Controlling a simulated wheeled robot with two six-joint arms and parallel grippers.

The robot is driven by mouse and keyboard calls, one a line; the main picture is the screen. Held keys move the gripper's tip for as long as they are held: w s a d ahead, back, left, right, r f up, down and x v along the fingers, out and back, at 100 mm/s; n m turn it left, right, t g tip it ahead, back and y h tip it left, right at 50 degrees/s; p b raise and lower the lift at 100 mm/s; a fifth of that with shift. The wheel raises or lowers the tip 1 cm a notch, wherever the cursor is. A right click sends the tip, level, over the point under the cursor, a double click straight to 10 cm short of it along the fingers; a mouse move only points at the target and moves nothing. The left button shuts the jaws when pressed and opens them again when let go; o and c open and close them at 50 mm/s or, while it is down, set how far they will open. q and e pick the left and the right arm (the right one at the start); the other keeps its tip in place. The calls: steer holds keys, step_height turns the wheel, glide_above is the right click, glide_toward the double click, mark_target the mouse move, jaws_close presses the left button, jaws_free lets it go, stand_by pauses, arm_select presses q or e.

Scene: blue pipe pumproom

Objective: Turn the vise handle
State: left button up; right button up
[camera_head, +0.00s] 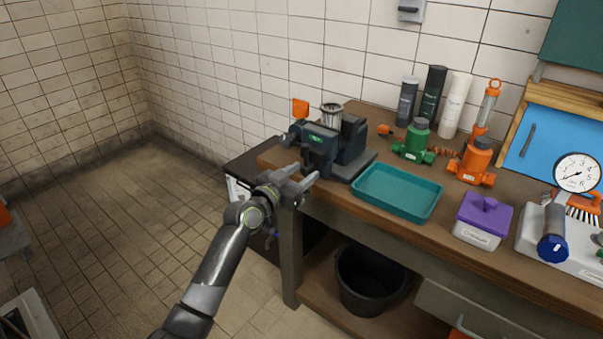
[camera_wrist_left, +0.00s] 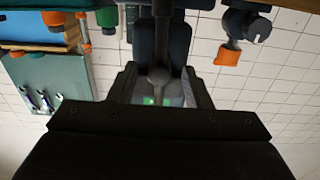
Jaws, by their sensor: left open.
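The vise (camera_head: 350,150) is a dark blue-grey machine at the left end of the workbench, with a small green label on its front. In the left wrist view, a dark bar with a round knob (camera_wrist_left: 160,76), which looks like the vise handle, shows in the gap between my fingers. The picture does not settle whether it lies between the fingertips or beyond them. My left gripper (camera_head: 304,177) is open and empty, just in front of the vise, near the bench's left front corner. My right gripper is not in view.
A teal tray (camera_head: 362,193) lies right of the vise. Beyond it are a purple-lidded box (camera_head: 483,220), green (camera_head: 414,142) and orange (camera_head: 475,163) fittings, and several bottles. A black bucket (camera_head: 370,300) sits below.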

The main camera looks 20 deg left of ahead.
arm_select(q)
steer(key=shift+w, duration=0.15)
steer(key=shift+c, duration=0.3)
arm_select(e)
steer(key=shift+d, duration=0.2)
arm_select(q)
jaws_close()
steer(key=shift+n, duration=0.3)
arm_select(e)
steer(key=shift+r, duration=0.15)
arm_select(q)
steer(key=n, duration=0.2)
steer(key=n+p, duration=0.1)
steer(key=n, duration=0.1)
steer(key=shift+r+n, duration=0.2)
steer(key=shift+n, duration=0.1)
steer(key=n+p, duration=0.2)
steer(key=n, duration=0.3)
steer(key=shift+r+n, duration=0.15)
steer(key=shift+n, duration=0.15)
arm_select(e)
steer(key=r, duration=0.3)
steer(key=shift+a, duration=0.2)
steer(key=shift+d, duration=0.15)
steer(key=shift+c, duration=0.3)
